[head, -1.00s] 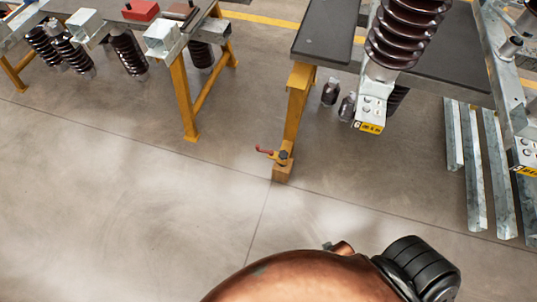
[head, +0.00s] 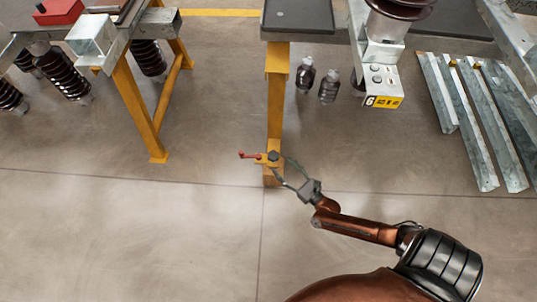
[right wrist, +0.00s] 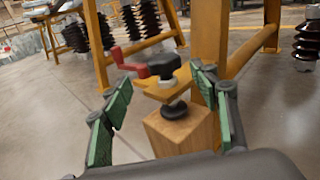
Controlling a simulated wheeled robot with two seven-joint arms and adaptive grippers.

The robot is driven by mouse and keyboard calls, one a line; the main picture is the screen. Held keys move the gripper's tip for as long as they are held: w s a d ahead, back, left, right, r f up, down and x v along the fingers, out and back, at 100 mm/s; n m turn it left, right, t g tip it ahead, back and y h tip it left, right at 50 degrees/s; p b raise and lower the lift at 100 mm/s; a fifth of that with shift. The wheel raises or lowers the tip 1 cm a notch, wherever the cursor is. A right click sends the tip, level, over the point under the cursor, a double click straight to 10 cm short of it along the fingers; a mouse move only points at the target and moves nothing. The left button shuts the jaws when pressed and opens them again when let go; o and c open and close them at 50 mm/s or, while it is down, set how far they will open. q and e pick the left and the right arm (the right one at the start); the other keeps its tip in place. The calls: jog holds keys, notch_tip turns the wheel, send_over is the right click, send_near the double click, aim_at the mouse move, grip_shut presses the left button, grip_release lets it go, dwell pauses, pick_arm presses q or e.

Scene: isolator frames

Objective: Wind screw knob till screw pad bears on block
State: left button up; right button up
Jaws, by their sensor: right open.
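A black screw knob (head: 273,156) tops a screw through a yellow bracket low on a yellow trestle leg. It also shows in the right wrist view (right wrist: 163,65). Below the bracket is the dark round screw pad (right wrist: 175,109), close over a wooden block (right wrist: 180,133); I cannot tell whether they touch. The block also shows in the head view (head: 272,181) at the leg's foot. My right gripper (head: 283,167) is open, right of the knob. In the wrist view its green-padded fingers are spread to either side, apart from the knob. My left gripper is out of view.
A red handle (head: 249,155) sticks out left of the knob. The yellow leg (head: 277,110) rises to a grey bench. Dark insulators (head: 328,86) stand behind, and metal channels (head: 465,120) lie at right. The floor in front and to the left is clear.

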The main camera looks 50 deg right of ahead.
aim_at(277, 159)
jog(key=shift+m, duration=0.4)
jog(key=w, duration=0.2)
jog(key=w+b, duration=0.1)
jog(key=w, duration=0.1)
jog(key=w+d+b, duration=0.1)
jog(key=w, duration=0.1)
jog(key=shift+w+r, duration=0.1)
jog(key=shift+w, duration=0.25)
jog(key=shift+w+r, duration=0.1)
jog(key=shift+w, duration=0.6)
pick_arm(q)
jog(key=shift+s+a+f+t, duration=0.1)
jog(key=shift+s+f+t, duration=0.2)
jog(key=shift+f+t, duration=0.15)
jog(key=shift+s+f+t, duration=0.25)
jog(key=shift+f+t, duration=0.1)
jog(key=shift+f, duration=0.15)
pick_arm(e)
jog(key=shift+c, duration=0.4)
jog(key=c, duration=1.1)
